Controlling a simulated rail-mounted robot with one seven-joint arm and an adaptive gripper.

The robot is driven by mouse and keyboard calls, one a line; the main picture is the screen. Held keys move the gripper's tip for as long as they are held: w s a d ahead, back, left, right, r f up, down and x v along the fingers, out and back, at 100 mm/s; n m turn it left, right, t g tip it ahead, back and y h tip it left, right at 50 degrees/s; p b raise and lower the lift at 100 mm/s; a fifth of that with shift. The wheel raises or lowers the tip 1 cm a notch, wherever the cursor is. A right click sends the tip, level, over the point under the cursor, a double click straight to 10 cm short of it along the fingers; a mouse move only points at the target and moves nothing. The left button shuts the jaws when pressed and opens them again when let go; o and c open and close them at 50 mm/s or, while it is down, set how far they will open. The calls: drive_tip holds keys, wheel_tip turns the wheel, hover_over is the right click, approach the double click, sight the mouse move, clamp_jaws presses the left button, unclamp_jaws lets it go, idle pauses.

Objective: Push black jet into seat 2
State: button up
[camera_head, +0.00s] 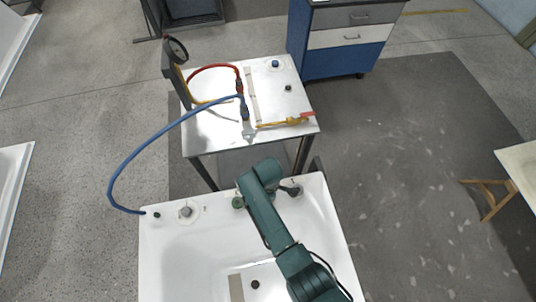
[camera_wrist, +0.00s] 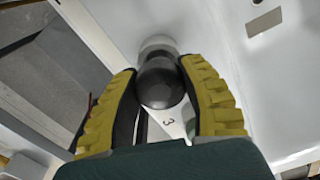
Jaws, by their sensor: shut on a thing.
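The black jet (camera_wrist: 162,88) is a dark, rounded piece held between the two yellow-padded fingers of my gripper (camera_wrist: 160,70) in the wrist view. Its far end meets or overlaps a pale round fitting (camera_wrist: 157,43); I cannot tell whether it is inside it. A printed "3" (camera_wrist: 168,122) shows on the white surface below the jet. In the head view my arm reaches over the white tub (camera_head: 190,250) to the right part of its far rim. The fingers are small and partly hidden there. A number 2 is not legible in either view.
A round rim fitting (camera_head: 186,211) is at the tub's far left, beside the end of a blue hose (camera_head: 112,180). A metal table (camera_head: 215,135) with a gauge (camera_head: 177,50), hoses and a yellow tool (camera_head: 285,122) stands behind.

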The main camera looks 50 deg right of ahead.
drive_tip(key=shift+f+b, duration=0.6)
drive_tip(key=shift+f, duration=0.3)
drive_tip(key=o, duration=1.2)
drive_tip(key=shift+r, duration=0.1)
wheel_tip(320, 180, up, 12)
drive_tip(key=shift+f, duration=0.1)
